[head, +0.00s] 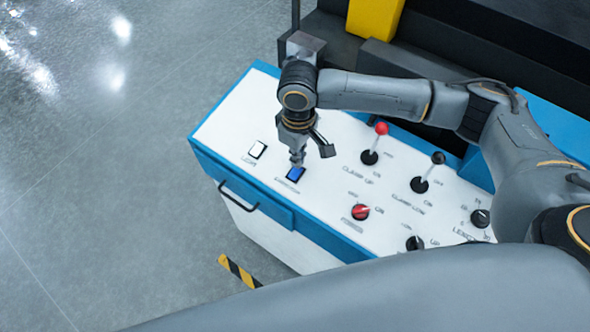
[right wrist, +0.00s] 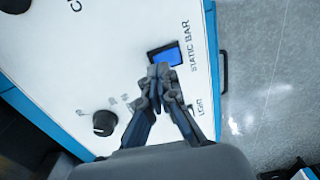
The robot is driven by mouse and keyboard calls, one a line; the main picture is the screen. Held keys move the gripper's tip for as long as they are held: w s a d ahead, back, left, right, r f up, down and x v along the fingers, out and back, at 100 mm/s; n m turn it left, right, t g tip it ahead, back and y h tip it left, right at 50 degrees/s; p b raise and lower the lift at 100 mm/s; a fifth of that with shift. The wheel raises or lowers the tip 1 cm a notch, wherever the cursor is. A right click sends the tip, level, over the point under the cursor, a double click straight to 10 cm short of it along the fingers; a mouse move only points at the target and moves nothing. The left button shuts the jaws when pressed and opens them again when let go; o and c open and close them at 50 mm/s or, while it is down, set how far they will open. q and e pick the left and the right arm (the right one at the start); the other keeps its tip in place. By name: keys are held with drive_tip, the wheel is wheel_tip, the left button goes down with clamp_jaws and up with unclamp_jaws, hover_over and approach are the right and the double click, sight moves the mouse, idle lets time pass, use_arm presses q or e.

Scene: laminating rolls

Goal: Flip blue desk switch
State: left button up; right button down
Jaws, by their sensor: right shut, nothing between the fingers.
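The blue switch (head: 295,174) sits in a dark frame on the white top of the control desk (head: 222,126), near its front edge. It also shows in the right wrist view (right wrist: 167,57), beside the printed words "STATIC BAR". My right gripper (head: 297,160) is shut and empty, pointing down right at the blue switch. In the right wrist view its fingertips (right wrist: 159,70) overlap the switch's lower edge. I cannot tell whether they touch it. My left gripper is not in view.
A white switch (head: 257,150) lies left of the blue one. A red-knobbed lever (head: 375,143), a black-knobbed lever (head: 429,172), a red rotary knob (head: 360,212) and black knobs (head: 480,218) stand to the right. A black handle (head: 238,196) sticks out from the desk front.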

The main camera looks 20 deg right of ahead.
idle(0.7)
drive_tip(key=shift+s+f+b, duration=0.1)
drive_tip(key=shift+f+b, duration=0.2)
drive_tip(key=shift+f, duration=0.85)
idle(0.3)
wheel_tip(320, 180, up, 2)
drive_tip(key=p, duration=0.3)
drive_tip(key=shift+a+r, duration=0.1)
drive_tip(key=shift+r, duration=0.1)
wheel_tip(320, 180, up, 5)
drive_tip(key=p, duration=0.6)
drive_tip(key=shift+f, duration=0.1)
drive_tip(key=shift+f, duration=0.1)
